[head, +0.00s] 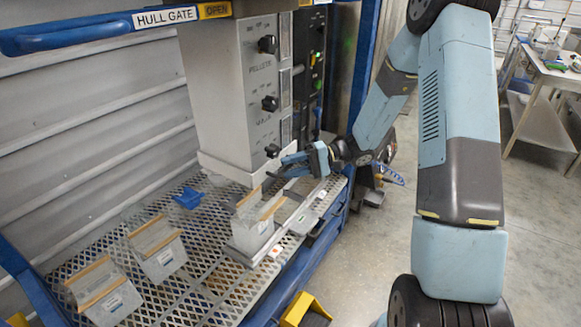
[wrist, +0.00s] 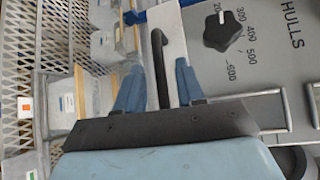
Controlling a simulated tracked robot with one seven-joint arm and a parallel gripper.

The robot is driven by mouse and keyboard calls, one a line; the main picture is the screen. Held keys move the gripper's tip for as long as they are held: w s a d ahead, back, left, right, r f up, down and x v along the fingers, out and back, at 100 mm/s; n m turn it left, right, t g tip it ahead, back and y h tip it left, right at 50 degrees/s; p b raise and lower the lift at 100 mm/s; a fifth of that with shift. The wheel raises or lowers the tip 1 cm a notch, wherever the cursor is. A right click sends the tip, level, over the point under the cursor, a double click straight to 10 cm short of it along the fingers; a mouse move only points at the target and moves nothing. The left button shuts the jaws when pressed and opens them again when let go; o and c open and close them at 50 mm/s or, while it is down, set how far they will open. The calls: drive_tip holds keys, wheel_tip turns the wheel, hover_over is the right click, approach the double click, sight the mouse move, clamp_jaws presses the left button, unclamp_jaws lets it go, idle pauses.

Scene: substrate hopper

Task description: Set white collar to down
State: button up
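The white collar (head: 222,168) is a pale band around the lower end of the grey chute, above a pale bin with wooden rims (head: 253,228). In the wrist view the collar (wrist: 172,28) is a white strip with a black bar handle (wrist: 157,50). My gripper (head: 284,168) is beside the collar's right side. Its two blue fingers (wrist: 160,80) are open, one on each side of the handle, with gaps showing. Whether either finger touches the handle deeper down is hidden by the gripper body.
The grey chute panel carries black knobs (head: 268,44), one marked HULLS in the wrist view (wrist: 223,28). Two more bins (head: 157,250) (head: 104,292) and a blue scoop-like piece (head: 188,198) stand on the mesh deck (head: 200,285). A blue hull gate bar (head: 75,36) crosses the upper left.

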clamp_jaws()
idle(0.5)
drive_tip(key=shift+d, duration=0.1)
